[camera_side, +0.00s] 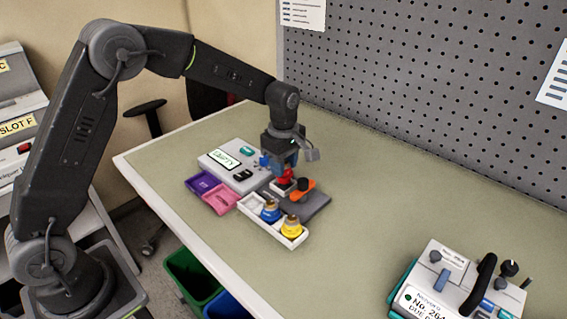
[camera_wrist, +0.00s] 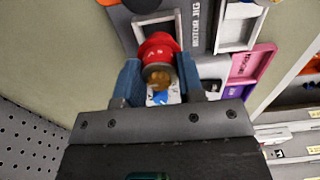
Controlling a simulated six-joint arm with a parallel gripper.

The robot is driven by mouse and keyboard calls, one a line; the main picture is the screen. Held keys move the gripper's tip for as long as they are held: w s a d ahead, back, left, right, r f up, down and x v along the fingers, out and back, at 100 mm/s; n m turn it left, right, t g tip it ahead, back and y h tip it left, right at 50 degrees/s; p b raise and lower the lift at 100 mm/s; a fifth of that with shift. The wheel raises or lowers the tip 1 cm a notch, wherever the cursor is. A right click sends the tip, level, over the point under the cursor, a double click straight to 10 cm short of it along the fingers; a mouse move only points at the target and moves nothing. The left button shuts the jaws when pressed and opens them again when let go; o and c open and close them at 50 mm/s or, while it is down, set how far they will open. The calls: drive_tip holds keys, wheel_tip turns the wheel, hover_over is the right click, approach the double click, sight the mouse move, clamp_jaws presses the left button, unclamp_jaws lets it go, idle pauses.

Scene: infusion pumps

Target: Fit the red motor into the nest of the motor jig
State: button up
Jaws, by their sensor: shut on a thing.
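The red motor (camera_side: 286,175) is between the fingers of my gripper (camera_side: 285,165), directly over the white square nest (camera_side: 281,188) of the motor jig. In the wrist view the red motor (camera_wrist: 158,46) shows its red body and brass end between the blue fingertips of my gripper (camera_wrist: 158,80), which is shut on it. The white nest frame (camera_wrist: 174,20) shows just behind the motor. The grey jig plate (camera_side: 317,204) carries an orange clamp with a black knob (camera_side: 303,186) beside the nest.
A white tray (camera_side: 262,226) in front holds a blue motor (camera_side: 270,211) and a yellow motor (camera_side: 291,226). Purple (camera_side: 203,183) and pink (camera_side: 219,200) bins and a light grey unit (camera_side: 218,152) stand left. A pump (camera_side: 440,285) stands front right. The table's middle is clear.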

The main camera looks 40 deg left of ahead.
drive_tip(key=shift+f, duration=1.2)
drive_tip(key=o, duration=0.7)
drive_tip(key=shift+c, duration=0.2)
drive_tip(key=shift+r, duration=0.1)
drive_tip(key=shift+r, duration=1)
drive_tip(key=o, duration=0.6)
drive_tip(key=shift+c, duration=0.2)
